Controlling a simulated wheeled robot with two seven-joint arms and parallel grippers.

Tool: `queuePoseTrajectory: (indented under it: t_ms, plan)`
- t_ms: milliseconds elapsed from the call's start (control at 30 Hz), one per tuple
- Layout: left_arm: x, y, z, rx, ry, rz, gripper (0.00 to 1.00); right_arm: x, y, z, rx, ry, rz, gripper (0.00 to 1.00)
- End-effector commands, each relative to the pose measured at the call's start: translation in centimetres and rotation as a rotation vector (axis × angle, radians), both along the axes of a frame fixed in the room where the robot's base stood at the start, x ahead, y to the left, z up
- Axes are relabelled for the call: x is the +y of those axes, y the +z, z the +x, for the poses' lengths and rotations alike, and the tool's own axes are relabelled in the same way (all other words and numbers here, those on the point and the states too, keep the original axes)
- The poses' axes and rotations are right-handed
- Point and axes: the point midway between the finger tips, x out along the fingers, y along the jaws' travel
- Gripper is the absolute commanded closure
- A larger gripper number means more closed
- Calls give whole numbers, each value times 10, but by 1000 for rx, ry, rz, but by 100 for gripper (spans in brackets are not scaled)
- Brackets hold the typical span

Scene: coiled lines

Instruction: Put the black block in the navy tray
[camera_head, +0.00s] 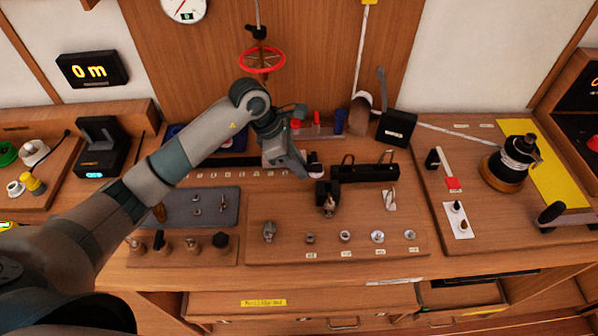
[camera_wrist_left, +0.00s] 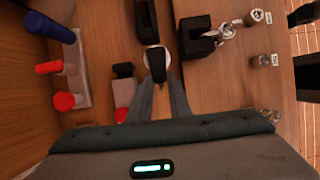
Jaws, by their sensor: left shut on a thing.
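My left gripper (camera_head: 303,170) reaches over the middle of the bench with its fingers pointing down. In the left wrist view its fingers (camera_wrist_left: 158,88) are closed on a small black block (camera_wrist_left: 157,63). A pale round piece (camera_wrist_left: 150,52) shows just beyond the block; I cannot tell whether they touch. In the head view the fingers largely hide the block. The navy tray (camera_head: 174,131) lies at the back left of the bench, mostly hidden behind my left arm. My right gripper is not in view.
A black U-shaped holder (camera_head: 327,190) with a metal shackle stands close to the gripper, and a long black rack (camera_head: 366,172) is to its right. Red and blue cylinders (camera_head: 339,120) stand behind. A grey mat (camera_head: 182,211) with small metal parts lies front left.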

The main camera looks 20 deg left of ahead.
Motion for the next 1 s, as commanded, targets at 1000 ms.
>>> queuePoseTrajectory:
  t_ms: [1000]
  plan:
    - [0, -40, 0, -1, 0, 1, 66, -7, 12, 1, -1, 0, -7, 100]
